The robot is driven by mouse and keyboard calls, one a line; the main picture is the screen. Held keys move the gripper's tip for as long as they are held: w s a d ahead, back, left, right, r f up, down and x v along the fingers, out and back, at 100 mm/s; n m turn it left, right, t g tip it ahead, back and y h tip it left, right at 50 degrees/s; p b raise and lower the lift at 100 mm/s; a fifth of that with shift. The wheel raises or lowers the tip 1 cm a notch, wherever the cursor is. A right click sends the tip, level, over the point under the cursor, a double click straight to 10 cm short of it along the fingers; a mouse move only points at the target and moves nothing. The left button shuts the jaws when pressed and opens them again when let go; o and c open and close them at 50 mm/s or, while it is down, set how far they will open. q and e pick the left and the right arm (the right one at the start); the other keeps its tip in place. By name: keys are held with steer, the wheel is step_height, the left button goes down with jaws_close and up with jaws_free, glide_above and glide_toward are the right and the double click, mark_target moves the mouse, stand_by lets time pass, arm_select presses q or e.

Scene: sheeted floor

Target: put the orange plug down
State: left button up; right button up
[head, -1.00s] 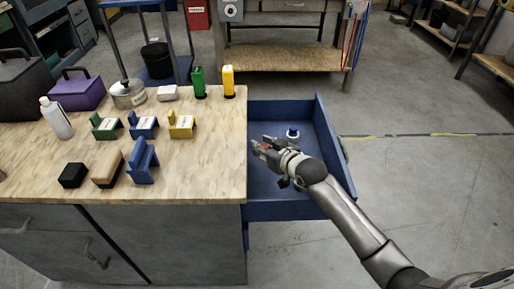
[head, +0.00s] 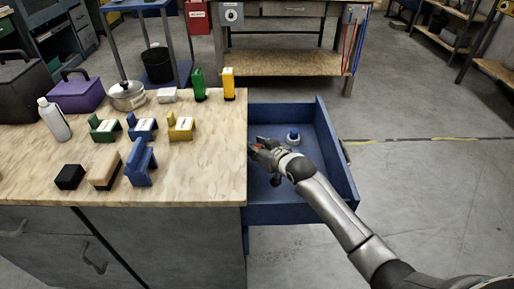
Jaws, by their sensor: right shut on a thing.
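My right gripper (head: 257,146) reaches in from the lower right over the open blue drawer (head: 318,172), near the workbench's right edge. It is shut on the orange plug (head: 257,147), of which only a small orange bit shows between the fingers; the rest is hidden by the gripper. I cannot tell how high the plug is above the drawer floor. My left gripper is not in view.
A blue and white round thing (head: 293,137) lies in the drawer beside my right gripper. The bench's right front part is clear.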

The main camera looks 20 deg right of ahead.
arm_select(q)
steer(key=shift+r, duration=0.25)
arm_select(e)
steer(key=shift+f, duration=0.6)
steer(key=o, duration=0.9)
steer(key=shift+r, duration=0.6)
arm_select(q)
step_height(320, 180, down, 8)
steer(key=p, duration=0.2)
arm_select(e)
steer(key=shift+v, duration=3.75)
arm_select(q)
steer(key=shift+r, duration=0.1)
